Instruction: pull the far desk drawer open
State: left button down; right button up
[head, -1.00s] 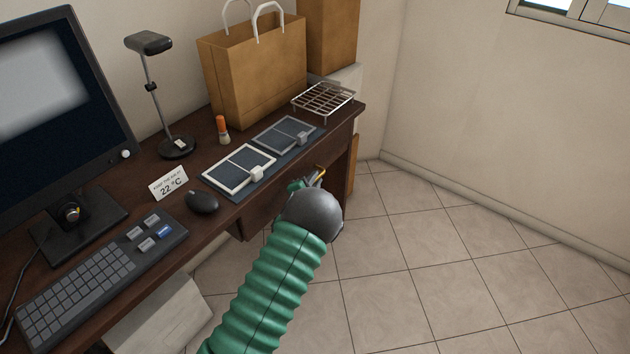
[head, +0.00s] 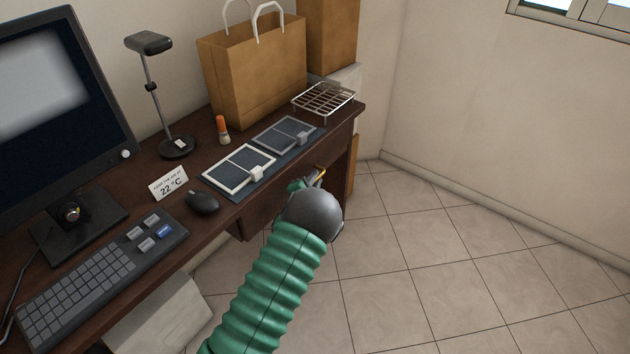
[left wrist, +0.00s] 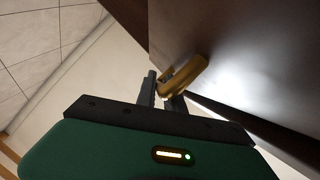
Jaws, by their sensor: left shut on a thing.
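The desk (head: 110,295) is dark brown wood, with its drawer front (head: 262,216) under the right part of the top. In the left wrist view a dark brown panel (left wrist: 235,50) fills the upper right, with a brass handle (left wrist: 186,76) on it. My left gripper (head: 316,178) is at the desk's front face, near the far end. Its fingers also show in the left wrist view (left wrist: 160,92), shut on the brass handle. The dark ball of my wrist hides part of the desk front. I see no clear gap at the drawer. My right gripper is out of view.
On the desk stand a monitor (head: 60,110), a keyboard (head: 102,272), a mouse (head: 202,202), a lamp (head: 177,146), a paper bag (head: 255,75) and a wire rack (head: 323,99). A pale box (head: 160,320) is below the desk. Tiled floor (head: 450,260) at the right is clear.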

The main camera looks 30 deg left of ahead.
pick_arm(q)
jog(key=shift+s+d+f, duration=0.1)
jog(key=shift+d+f, duration=0.05)
jog(key=shift+f, duration=0.05)
jog(key=s+d+p, duration=0.1)
jog(key=d+p, duration=0.1)
jog(key=d, duration=2)
jog(key=shift+s, duration=0.4)
jog(key=shift+d, duration=0.1)
jog(key=c, duration=1.5)
grip_release()
jog(key=shift+o, duration=0.2)
jog(key=shift+r, duration=0.1)
jog(key=shift+w, duration=0.1)
